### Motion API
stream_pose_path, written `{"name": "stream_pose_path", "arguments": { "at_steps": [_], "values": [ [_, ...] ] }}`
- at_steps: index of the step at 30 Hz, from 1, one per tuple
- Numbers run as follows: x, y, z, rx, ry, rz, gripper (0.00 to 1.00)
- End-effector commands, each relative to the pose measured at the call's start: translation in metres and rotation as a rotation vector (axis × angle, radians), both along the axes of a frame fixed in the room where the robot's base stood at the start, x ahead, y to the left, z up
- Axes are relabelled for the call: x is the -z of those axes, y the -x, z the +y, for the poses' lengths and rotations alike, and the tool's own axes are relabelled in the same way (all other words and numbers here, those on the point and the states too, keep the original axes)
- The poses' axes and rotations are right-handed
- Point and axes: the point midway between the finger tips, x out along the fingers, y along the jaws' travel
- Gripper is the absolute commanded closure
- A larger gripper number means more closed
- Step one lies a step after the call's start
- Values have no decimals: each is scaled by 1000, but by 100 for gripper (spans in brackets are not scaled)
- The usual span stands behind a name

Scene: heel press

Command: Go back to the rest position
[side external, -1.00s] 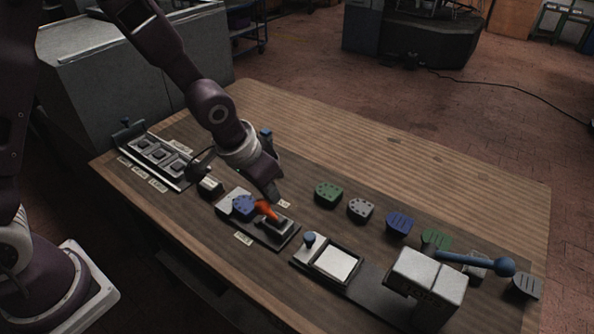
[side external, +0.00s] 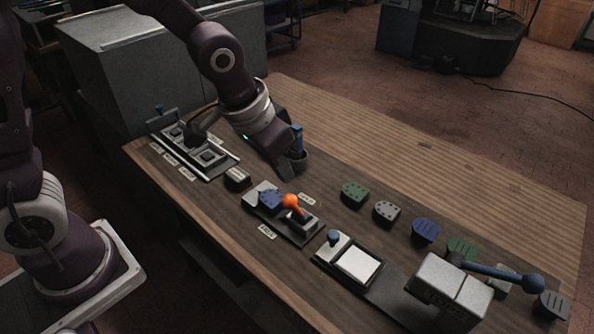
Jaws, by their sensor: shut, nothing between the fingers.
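My gripper (side external: 287,172) is shut and empty. It hangs above the workbench (side external: 420,160), behind the orange-knobbed lever (side external: 291,201) in the picture and apart from it. The lever stands tilted on a dark fixture plate, with a blue heel-shaped piece (side external: 270,199) to its left on the same plate. A dark cup (side external: 298,160) holding a blue-handled tool shows just right of my gripper. My wrist hides part of the bench behind it.
A press (side external: 450,290) with a blue-knobbed handle stands front right. A pad with a white top (side external: 358,265) lies beside it. Several green, grey and blue heel pieces line the bench. A tray with several square slots (side external: 207,157) is at left. The far right bench is clear.

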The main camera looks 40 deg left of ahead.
Motion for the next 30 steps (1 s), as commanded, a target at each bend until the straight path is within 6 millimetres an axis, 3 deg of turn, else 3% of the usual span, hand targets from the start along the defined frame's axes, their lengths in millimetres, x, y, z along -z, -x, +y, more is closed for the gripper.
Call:
{"name": "stream_pose_path", "arguments": {
  "at_steps": [13, 16, 19, 22, 27, 30],
  "values": [
    [-7, 7, 1, -2, 0, -3, 100],
    [-28, 19, 14, -24, -3, -25, 100],
    [-70, 55, 40, -71, -11, -63, 100],
    [-98, 104, 63, -115, -13, -93, 100],
    [-113, 168, 78, -158, -3, -125, 100],
    [-112, 184, 79, -166, 4, -131, 100]
  ]
}}
